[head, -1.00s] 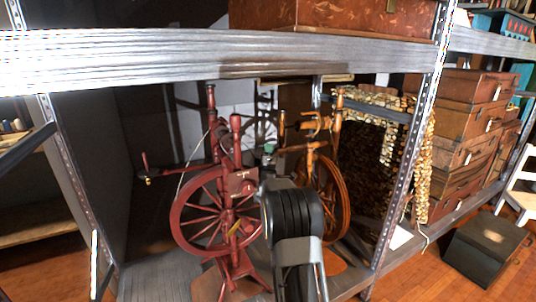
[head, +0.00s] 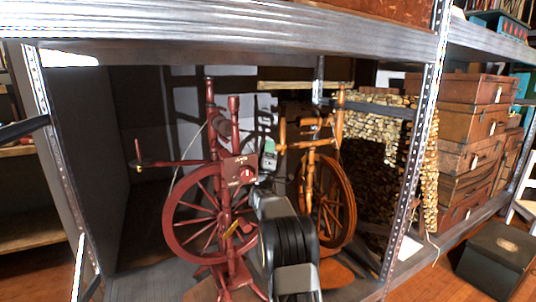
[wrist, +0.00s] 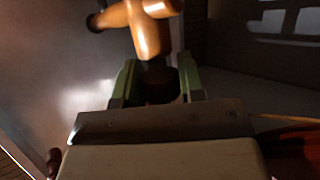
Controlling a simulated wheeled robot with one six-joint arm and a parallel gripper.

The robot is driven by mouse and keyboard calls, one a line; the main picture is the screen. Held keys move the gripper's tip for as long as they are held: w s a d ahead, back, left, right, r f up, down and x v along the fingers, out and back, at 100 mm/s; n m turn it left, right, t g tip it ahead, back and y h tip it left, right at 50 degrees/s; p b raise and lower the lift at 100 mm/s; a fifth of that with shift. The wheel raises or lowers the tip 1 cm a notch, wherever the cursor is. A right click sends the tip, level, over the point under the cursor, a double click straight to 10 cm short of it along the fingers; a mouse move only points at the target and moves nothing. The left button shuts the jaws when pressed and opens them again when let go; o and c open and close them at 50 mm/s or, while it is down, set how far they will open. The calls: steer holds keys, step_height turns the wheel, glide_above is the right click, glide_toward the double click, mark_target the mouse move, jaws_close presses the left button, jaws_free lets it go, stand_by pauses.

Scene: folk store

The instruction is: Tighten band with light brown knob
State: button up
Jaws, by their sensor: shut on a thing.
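A light brown wooden spinning wheel (head: 326,200) stands on the shelf, right of a dark red one (head: 220,190). My gripper (head: 268,150) is at the left side of the light brown wheel's upper frame, mostly small and shadowed in the head view. In the wrist view its green fingers (wrist: 157,85) are closed around a dark, shaded part. A glossy light brown turned wooden piece (wrist: 148,32), apparently the knob end, rises directly beyond the fingers. The drive band cannot be made out clearly on the light brown wheel.
A metal shelf beam (head: 230,35) runs overhead and a post (head: 410,150) stands at right. Stacked log pieces (head: 375,130) and brown suitcases (head: 470,140) are to the right.

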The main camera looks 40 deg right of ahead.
steer(key=o, duration=0.9)
steer(key=s+a+f, duration=0.1)
steer(key=s+a, duration=0.2)
steer(key=s+a+f+p, duration=0.1)
steer(key=s+a, duration=0.3)
steer(key=s+a+f+p, duration=0.1)
steer(key=s+a, duration=0.3)
steer(key=shift+f, duration=0.2)
